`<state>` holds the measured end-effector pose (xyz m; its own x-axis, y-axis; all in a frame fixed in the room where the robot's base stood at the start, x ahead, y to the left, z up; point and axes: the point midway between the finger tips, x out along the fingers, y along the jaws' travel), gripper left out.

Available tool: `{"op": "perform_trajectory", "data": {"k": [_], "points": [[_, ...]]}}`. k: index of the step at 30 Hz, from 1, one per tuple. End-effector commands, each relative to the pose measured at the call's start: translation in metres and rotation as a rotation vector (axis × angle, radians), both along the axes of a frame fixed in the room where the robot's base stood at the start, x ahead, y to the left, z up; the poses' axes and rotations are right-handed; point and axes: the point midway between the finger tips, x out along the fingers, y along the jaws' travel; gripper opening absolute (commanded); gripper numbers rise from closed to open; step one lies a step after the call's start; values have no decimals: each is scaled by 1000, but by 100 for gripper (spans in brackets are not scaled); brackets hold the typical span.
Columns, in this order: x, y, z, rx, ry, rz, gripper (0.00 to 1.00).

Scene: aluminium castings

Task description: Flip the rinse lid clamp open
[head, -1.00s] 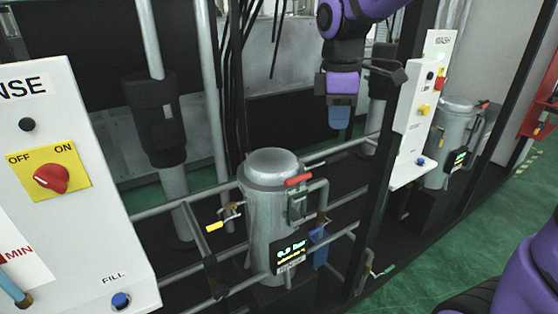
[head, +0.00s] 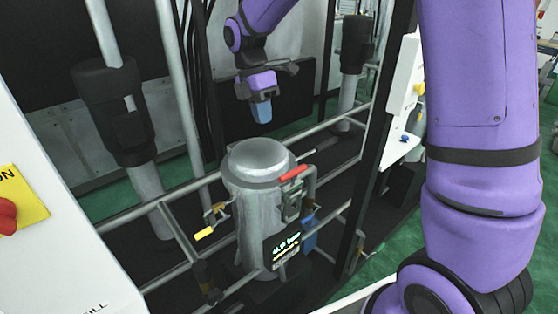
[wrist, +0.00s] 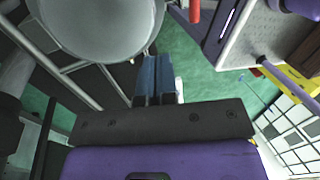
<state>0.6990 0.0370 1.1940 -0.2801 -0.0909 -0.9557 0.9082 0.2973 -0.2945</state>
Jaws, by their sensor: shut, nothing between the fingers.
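The rinse canister (head: 250,205) is a grey metal cylinder with a domed lid (head: 257,158). Its clamp has a red handle (head: 293,172) at the lid's right edge, above a metal latch (head: 292,205) on the canister's side. The red handle also shows at the top of the wrist view (wrist: 195,10), right of the round lid (wrist: 98,22). My gripper (head: 262,112) has blue fingers, pointing down, above and behind the lid and apart from it. In the wrist view the fingers (wrist: 157,80) are together and empty.
A yellow-handled valve (head: 205,233) sits left of the canister, and a blue-handled one (head: 309,235) right of it. Grey pipes run around it. A dark upright post (head: 372,165) and white panel (head: 403,105) stand to the right. A digital display (head: 283,247) is on the canister's front.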

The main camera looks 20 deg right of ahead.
Motion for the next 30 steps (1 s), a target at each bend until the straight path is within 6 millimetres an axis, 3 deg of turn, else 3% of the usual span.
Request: {"op": "perform_trajectory", "data": {"k": [8,14,25,30], "points": [[-2,-1,-5,-1,2,-1,0],[-10,-3,-31,-2,4,-1,0],[-29,-9,-97,-2,4,-1,0],[-51,-17,-100,-1,-2,-3,0]]}}
